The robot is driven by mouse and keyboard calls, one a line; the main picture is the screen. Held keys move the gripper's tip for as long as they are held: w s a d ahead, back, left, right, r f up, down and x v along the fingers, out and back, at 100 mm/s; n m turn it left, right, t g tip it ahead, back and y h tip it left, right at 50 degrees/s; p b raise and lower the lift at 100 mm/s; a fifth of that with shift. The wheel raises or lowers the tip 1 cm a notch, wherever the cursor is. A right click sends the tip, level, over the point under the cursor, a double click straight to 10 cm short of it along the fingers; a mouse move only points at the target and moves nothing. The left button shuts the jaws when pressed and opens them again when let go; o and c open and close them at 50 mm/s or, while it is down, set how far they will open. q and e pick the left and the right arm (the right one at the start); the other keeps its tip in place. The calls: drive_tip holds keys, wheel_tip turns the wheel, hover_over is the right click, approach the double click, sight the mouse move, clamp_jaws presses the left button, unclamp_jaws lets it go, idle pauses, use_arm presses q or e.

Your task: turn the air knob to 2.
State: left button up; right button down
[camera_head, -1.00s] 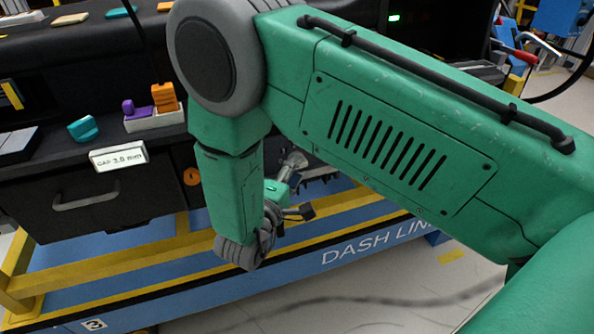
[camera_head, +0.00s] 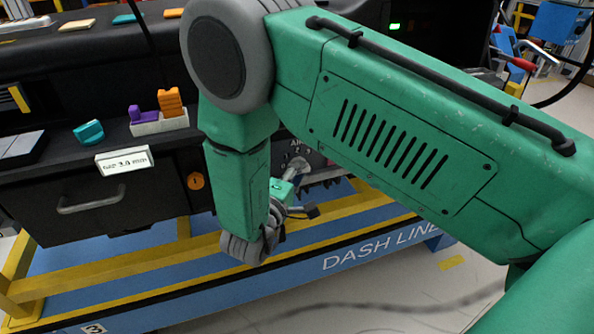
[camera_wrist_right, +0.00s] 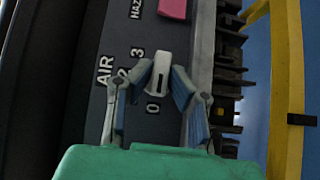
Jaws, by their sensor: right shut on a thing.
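The air knob (camera_wrist_right: 158,72) is a pale knob on a dark panel in the right wrist view, under the label AIR and among the digits 0, 2 and 3. My right gripper (camera_wrist_right: 159,76) is shut on it, with one finger on each side. The digit 1 does not show; the left finger covers part of the scale. I cannot tell which digit the knob points at. In the head view my right gripper (camera_head: 295,172) reaches the panel below AIR, partly hidden by my arm. My left gripper is not in view.
A pink button (camera_wrist_right: 173,9) sits beside the hazard label. A row of black parts (camera_wrist_right: 226,75) lines the panel edge near a yellow frame (camera_wrist_right: 290,60). A drawer (camera_head: 85,205) and a tray (camera_head: 160,123) with purple and orange pieces are left of my arm.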

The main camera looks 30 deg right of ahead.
drive_tip(key=shift+s+d+r+m+g+y+p, duration=0.15)
drive_tip(key=shift+m+y+p, duration=1.3)
drive_tip(key=shift+y+p, duration=0.75)
drive_tip(key=shift+d+r+m+g+y+p, duration=0.15)
drive_tip(key=shift+m+y+p, duration=1.25)
drive_tip(key=shift+y+p, duration=0.75)
drive_tip(key=shift+s+d+r+m+y+p, duration=0.15)
drive_tip(key=shift+m+y+p, duration=1.3)
drive_tip(key=shift+y+p, duration=0.75)
drive_tip(key=shift+f, duration=0.15)
drive_tip(key=c, duration=1.5)
unclamp_jaws()
drive_tip(key=shift+w, duration=0.1)
drive_tip(key=shift+c, duration=0.2)
drive_tip(key=shift+w, duration=0.2)
